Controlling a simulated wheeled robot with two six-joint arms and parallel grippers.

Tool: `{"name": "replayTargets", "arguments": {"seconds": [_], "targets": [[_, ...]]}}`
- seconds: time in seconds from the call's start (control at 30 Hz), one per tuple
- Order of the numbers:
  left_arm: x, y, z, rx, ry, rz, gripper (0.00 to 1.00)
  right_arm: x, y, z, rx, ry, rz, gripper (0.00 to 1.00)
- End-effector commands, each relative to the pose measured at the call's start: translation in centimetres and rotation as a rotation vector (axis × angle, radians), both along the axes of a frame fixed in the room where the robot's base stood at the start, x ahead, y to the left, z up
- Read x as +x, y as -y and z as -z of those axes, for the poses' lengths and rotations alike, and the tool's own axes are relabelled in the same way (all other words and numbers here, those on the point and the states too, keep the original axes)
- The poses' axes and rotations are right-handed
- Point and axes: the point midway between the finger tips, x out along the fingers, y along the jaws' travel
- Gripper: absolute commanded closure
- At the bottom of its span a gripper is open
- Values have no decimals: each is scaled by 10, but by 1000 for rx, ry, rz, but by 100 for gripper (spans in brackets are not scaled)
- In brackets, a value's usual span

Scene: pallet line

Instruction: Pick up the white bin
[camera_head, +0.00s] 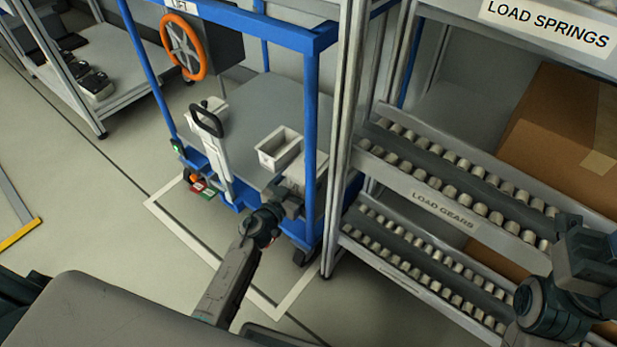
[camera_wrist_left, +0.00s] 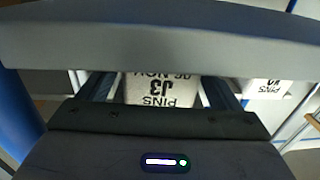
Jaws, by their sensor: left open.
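A white open-topped bin (camera_head: 280,148) stands on the grey deck of a blue-framed cart (camera_head: 248,110) in the head view. A second white bin (camera_head: 301,172) is nearer, partly hidden by my left gripper (camera_head: 291,192). My left gripper is open at the cart's near edge. Another white PINS bin (camera_wrist_left: 267,88) shows to the right.
A roller rack (camera_head: 440,195) labelled LOAD GEARS stands close to the right of the cart, with a cardboard box (camera_head: 565,125) on it. The cart's blue post (camera_head: 309,140) is close to the left gripper. An orange handwheel (camera_head: 183,47) is behind.

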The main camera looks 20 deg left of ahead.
Motion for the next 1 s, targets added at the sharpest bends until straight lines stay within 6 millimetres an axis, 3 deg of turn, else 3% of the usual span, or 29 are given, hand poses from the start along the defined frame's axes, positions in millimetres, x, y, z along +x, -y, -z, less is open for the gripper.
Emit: {"name": "replayTargets", "arguments": {"seconds": [0.17,0.43,0.8,1.0], "targets": [[21,6,1,1,1,0,15,1,1,-3,19,31,2,64],[24,7,0,0,0,0,15,1,2,-8,28,40,2,64],[24,7,0,0,0,0,85,2,1,-5,24,28,2,64],[24,7,-2,0,3,0,85,2,1,-4,22,23,2,64]]}}
